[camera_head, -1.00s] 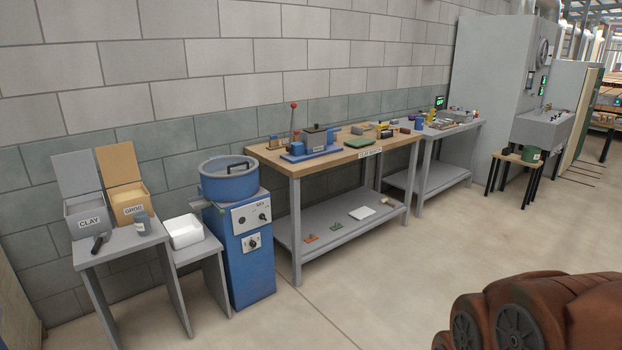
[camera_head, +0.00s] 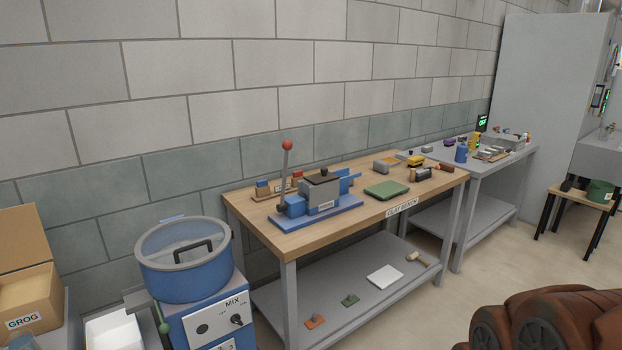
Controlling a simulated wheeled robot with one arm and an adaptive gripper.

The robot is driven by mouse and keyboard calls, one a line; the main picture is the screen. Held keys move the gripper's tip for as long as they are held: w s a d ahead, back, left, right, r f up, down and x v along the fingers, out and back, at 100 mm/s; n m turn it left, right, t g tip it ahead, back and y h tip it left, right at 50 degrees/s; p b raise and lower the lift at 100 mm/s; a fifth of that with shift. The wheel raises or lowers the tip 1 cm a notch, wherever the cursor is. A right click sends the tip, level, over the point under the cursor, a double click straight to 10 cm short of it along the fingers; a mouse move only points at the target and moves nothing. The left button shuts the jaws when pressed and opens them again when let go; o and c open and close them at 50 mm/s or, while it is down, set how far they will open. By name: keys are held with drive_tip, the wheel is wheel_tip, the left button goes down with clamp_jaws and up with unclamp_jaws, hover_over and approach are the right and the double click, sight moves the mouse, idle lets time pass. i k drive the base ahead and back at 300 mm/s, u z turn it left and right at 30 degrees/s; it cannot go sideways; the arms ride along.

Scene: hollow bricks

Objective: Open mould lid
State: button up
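The blue press with the mould (camera_head: 320,206) stands on the wooden bench top, ahead of me and a little left of the bench's middle. A grey lid-like top (camera_head: 321,177) with a small black knob sits flat on the mould's body and looks closed. An upright lever (camera_head: 285,175) with a red ball end rises at the press's left side. A blue block sticks out at its right. My gripper is not in view. A brown part of my arm (camera_head: 560,325) shows at the lower right.
A green pad (camera_head: 386,190) lies right of the press, with small tools beyond it. The blue mixer (camera_head: 187,265) stands close at the bench's left end. A grey table (camera_head: 515,150) adjoins on the right. Open floor (camera_head: 430,305) lies in front of the bench.

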sight(325, 176)
drive_tip(key=u, duration=0.5)
drive_tip(key=i, duration=1.75)
drive_tip(key=u, duration=0.55)
